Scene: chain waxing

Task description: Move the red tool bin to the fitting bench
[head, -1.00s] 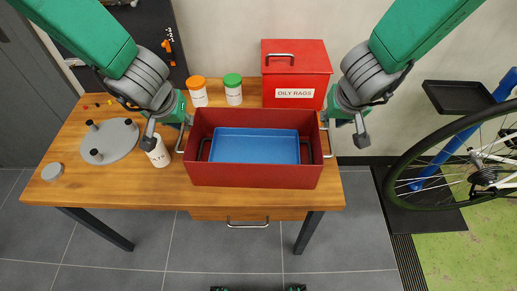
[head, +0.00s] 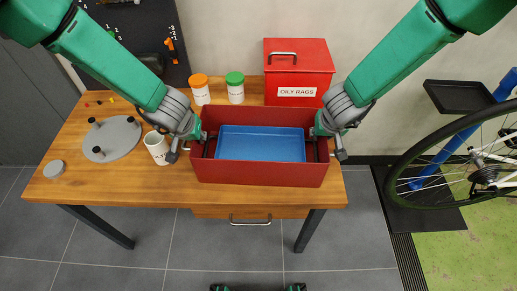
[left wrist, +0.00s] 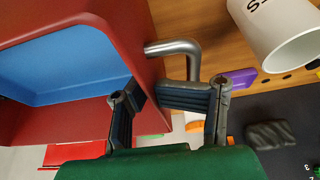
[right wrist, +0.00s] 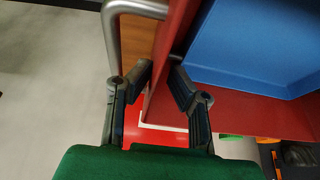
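The red tool bin (head: 258,175) stands level on the wooden bench, with a blue tray (head: 261,144) inside it. My left gripper (head: 197,138) is at the bin's left end. In the left wrist view (left wrist: 151,94) its fingers close on the end wall, one inside and one outside beside the metal handle (left wrist: 176,47). My right gripper (head: 325,136) is at the right end. In the right wrist view (right wrist: 163,68) its fingers close on that end wall beside the other handle (right wrist: 112,30). The fitting bench cannot be told apart in these views.
A white mug (head: 157,147) stands close to my left gripper. Two lidded jars (head: 235,90) and the red oily rags box (head: 297,74) stand behind the bin. A grey round plate (head: 112,140) lies left. A bicycle wheel (head: 420,155) and a black tray (head: 459,97) are right.

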